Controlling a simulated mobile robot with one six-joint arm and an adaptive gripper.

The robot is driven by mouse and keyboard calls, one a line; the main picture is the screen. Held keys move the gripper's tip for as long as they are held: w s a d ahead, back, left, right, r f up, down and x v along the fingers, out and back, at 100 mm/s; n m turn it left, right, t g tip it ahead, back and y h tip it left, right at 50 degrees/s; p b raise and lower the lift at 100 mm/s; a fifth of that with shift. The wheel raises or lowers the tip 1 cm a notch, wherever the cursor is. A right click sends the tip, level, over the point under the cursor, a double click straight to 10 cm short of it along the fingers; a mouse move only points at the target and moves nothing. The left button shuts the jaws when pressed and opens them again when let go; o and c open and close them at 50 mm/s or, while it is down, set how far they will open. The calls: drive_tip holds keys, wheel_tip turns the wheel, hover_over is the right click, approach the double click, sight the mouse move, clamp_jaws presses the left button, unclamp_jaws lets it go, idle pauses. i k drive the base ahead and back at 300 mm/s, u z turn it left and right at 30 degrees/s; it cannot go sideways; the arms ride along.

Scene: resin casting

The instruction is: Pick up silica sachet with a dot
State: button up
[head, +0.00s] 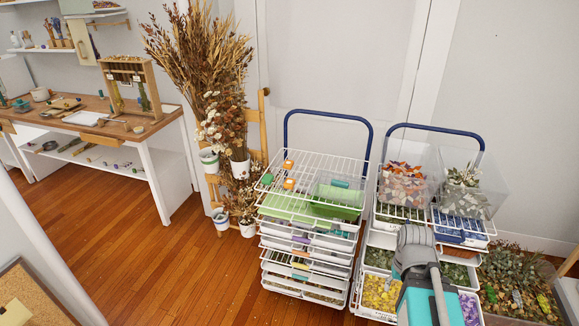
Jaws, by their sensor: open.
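I cannot make out a silica sachet with a dot in the head view. Small pieces lie on the desk, the shelf below it and the wire racks, too small to identify. Part of my grey and teal arm shows at the lower right, in front of the right-hand rack. The fingers of my gripper are not visible, so I cannot see what is between them.
A white wire rack trolley (297,171) holds orange-topped items and a clear bin. A second trolley with a blue handle (437,127) carries clear bins of dried petals. Dried flowers (200,60) stand by the desk (172,112). The wooden floor (165,260) is open at left centre.

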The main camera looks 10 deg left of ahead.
sight(288, 164)
drive_tip(key=u, duration=0.05)
drive_tip(key=i, duration=0.9)
drive_tip(key=z, duration=0.05)
